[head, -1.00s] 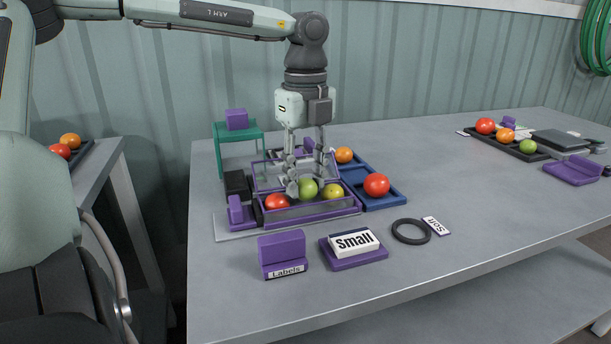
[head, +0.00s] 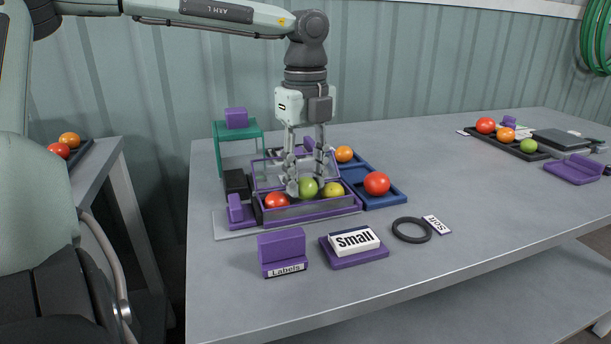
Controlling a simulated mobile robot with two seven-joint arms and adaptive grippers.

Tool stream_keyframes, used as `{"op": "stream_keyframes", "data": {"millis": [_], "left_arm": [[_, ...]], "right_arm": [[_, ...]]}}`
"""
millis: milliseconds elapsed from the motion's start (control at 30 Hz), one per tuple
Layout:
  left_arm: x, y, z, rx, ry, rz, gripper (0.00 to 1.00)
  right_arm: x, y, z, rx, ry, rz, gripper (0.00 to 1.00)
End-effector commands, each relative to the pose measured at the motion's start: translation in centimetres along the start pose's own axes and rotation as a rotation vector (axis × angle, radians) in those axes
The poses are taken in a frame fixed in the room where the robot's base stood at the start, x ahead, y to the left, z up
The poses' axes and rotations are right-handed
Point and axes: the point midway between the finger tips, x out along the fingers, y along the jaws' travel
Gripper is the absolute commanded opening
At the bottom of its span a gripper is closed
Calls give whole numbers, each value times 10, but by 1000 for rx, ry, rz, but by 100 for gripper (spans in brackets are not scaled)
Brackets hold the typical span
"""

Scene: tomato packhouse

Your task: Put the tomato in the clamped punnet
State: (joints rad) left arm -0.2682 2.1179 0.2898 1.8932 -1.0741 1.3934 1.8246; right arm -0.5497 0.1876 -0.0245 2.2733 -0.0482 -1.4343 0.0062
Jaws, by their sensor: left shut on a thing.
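The clamped punnet (head: 318,211) is a clear tray with purple edging, held on a grey base plate (head: 232,233) by purple and black clamp parts (head: 236,209). A red tomato (head: 277,201) lies in its left part and a yellow-green tomato (head: 334,190) in its right part. My left gripper (head: 307,188) points straight down over the punnet and is shut on a green tomato (head: 308,188) between those two. The fingers partly hide the punnet's back. I cannot tell whether the green tomato touches the punnet floor. My right gripper is not in view.
A blue tray (head: 387,202) with a red tomato and an orange one stands right of the punnet. A green stand (head: 240,134) is behind it. In front are a Labels block (head: 283,252), a small sign (head: 354,243) and a black ring (head: 411,231).

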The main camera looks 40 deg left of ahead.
Motion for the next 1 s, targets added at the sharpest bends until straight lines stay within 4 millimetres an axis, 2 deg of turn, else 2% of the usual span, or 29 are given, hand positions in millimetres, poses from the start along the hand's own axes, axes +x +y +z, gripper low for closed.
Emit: {"op": "stream_keyframes", "data": {"millis": [133, 167, 333, 567, 667, 1000], "left_arm": [[0, 0, 0, 0, 0, 0, 22], [0, 0, 0, 0, 0, 0, 39], [0, 0, 0, 0, 0, 0, 60], [0, 0, 0, 0, 0, 0, 59], [0, 0, 0, 0, 0, 0, 47], [0, 0, 0, 0, 0, 0, 47]], "right_arm": [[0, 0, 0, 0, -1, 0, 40], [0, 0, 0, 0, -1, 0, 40], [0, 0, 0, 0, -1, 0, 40], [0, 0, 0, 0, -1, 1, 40], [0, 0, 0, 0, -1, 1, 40], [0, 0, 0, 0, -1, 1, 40]]}}
